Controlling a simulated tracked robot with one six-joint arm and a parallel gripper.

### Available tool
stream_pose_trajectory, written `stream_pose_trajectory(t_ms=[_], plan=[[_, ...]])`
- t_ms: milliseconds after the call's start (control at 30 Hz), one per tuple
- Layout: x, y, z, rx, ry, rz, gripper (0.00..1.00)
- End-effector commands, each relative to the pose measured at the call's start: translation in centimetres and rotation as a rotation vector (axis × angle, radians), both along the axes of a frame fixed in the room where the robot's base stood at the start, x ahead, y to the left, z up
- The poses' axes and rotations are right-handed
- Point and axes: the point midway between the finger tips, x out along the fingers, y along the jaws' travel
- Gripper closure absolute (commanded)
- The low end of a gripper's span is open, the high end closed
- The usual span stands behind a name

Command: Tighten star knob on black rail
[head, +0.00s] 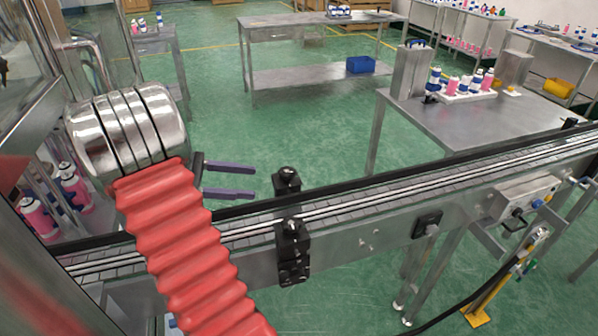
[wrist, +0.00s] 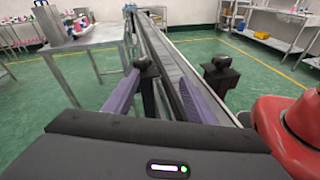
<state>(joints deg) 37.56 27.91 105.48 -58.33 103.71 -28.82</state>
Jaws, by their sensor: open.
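A black star knob (head: 288,178) stands on top of a black bracket at the far black rail (head: 345,190) of the conveyor. My gripper (head: 254,183) is open and empty to its left, its two purple fingers pointing at it with a gap between. In the wrist view, this knob (wrist: 142,65) shows on its black post just beyond my gripper (wrist: 158,78), nearer the left finger. A second black knob (head: 291,228) is on a clamp at the near rail. It shows in the wrist view (wrist: 219,64) outside the right finger.
The conveyor (head: 400,205) runs away to the right, its belt bare nearby. A steel table (head: 530,118) beyond it holds a white tray (head: 468,95) of bottles. Pink bottles (head: 42,215) stand at the left. Open green floor lies behind the conveyor.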

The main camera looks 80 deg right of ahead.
Motion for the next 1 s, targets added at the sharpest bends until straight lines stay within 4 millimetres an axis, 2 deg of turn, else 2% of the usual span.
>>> stream_pose_trajectory(t_ms=[100, 300, 767, 1000], plan=[[-0.3, -2.2, -0.8, 0.047, 0.122, 0.002, 0.49], [-0.5, -4.1, -1.3, 0.093, 0.243, 0.003, 0.49], [-0.8, -4.5, -1.3, 0.101, 0.258, -0.001, 0.49], [-2.7, -5.1, -1.3, 0.101, 0.259, -0.002, 0.49]])
